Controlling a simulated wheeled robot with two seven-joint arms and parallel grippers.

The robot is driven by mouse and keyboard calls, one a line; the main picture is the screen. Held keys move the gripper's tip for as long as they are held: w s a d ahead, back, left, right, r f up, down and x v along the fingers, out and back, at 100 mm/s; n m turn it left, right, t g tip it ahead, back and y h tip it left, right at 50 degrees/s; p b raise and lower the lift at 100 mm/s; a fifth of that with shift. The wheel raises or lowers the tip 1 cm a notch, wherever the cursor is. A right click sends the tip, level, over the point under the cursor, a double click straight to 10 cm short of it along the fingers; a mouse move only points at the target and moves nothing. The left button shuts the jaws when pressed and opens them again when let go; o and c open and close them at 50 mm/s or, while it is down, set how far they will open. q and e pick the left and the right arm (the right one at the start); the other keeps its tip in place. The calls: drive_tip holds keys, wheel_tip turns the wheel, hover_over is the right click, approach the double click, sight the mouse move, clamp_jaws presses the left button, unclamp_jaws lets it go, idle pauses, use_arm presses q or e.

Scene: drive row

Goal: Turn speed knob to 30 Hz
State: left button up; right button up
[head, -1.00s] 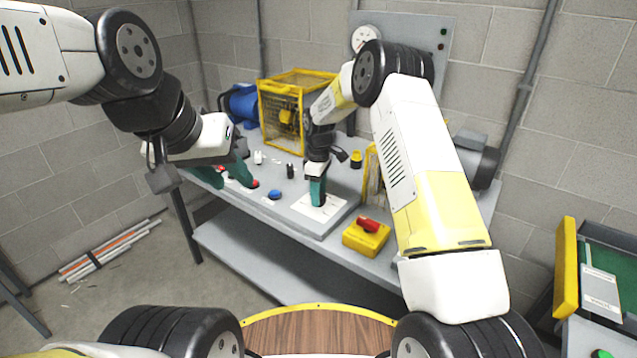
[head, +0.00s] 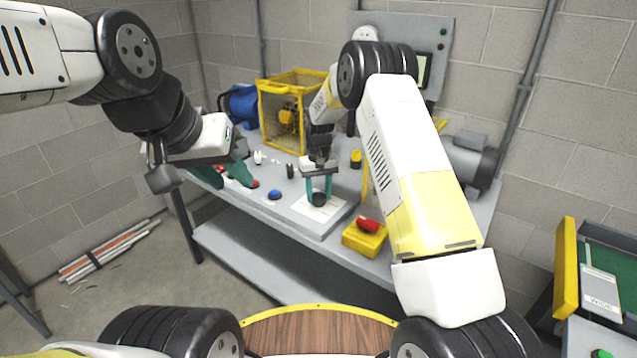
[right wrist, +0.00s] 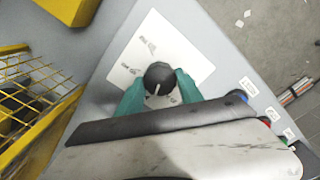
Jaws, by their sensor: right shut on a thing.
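The speed knob (head: 319,199) is a round black knob on a white dial plate (head: 331,207) on the bench panel. In the right wrist view the knob (right wrist: 159,79) shows a white pointer line, and the plate (right wrist: 188,53) has small printed marks too blurred to read. My right gripper (head: 319,194) points down with its teal fingers on either side of the knob, shut on it; the fingers also show in the right wrist view (right wrist: 158,92). My left gripper (head: 225,180) is over the left part of the bench, near red buttons; its opening is unclear.
A blue button (head: 275,194) and a black switch (head: 290,171) lie left of the plate. A yellow box with a red rotary handle (head: 367,226) stands to its right. A yellow mesh cage (head: 283,112) stands behind.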

sight(319, 195)
drive_tip(key=shift+m, duration=1.7)
drive_tip(key=o, duration=1.4)
drive_tip(key=shift+r, duration=0.1)
wheel_tip(319, 195, up, 8)
drive_tip(key=shift+f, duration=0.2)
drive_tip(key=shift+r, duration=0.1)
